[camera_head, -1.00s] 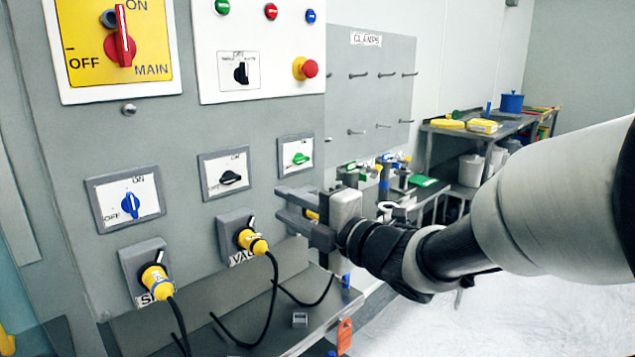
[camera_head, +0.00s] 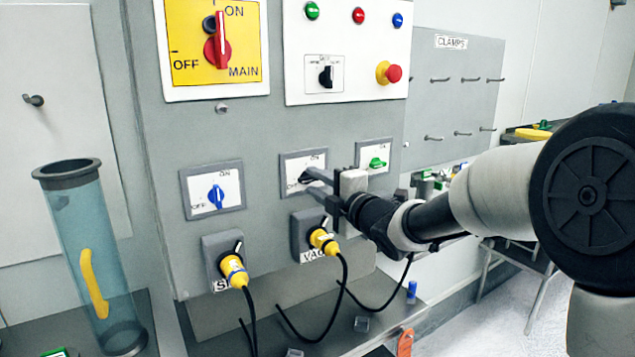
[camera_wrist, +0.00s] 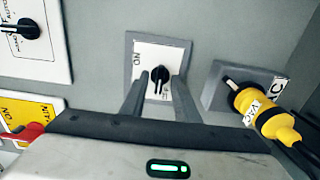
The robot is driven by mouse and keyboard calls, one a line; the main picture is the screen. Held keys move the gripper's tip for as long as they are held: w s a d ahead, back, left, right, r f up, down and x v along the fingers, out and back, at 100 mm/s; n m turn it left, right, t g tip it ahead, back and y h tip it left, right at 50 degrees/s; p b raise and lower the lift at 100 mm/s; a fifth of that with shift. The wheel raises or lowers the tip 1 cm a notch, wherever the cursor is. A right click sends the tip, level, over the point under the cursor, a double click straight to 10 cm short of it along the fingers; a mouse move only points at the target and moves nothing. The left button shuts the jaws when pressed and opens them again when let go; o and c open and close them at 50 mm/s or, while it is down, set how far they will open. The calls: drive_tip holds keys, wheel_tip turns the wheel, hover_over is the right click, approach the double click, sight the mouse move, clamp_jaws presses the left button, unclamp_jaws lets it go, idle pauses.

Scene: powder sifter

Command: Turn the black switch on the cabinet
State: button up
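The black switch (camera_wrist: 160,75) sits on a white ON/OFF plate (camera_wrist: 174,55) in a grey frame on the cabinet (camera_head: 265,135). In the wrist view its knob shows between the two fingertips of my gripper (camera_wrist: 158,84). My gripper is open, with one finger on each side of the knob. I cannot tell whether the fingers touch it. In the head view my gripper (camera_head: 316,184) reaches the same plate from the right, and its fingers partly hide the black switch (camera_head: 305,178).
A blue switch (camera_head: 216,196) is to the left and a green switch (camera_head: 377,162) to the right. Yellow plugs with cables (camera_head: 323,240) sit below. Above are a red main switch (camera_head: 217,47), a small black selector (camera_head: 326,76) and a red emergency button (camera_head: 391,73). A clear tube (camera_head: 95,255) stands at left.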

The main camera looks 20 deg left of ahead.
drive_tip(key=shift+w+a, duration=0.1)
drive_tip(key=shift+a, duration=0.05)
drive_tip(key=shift+c, duration=0.3)
clamp_jaws()
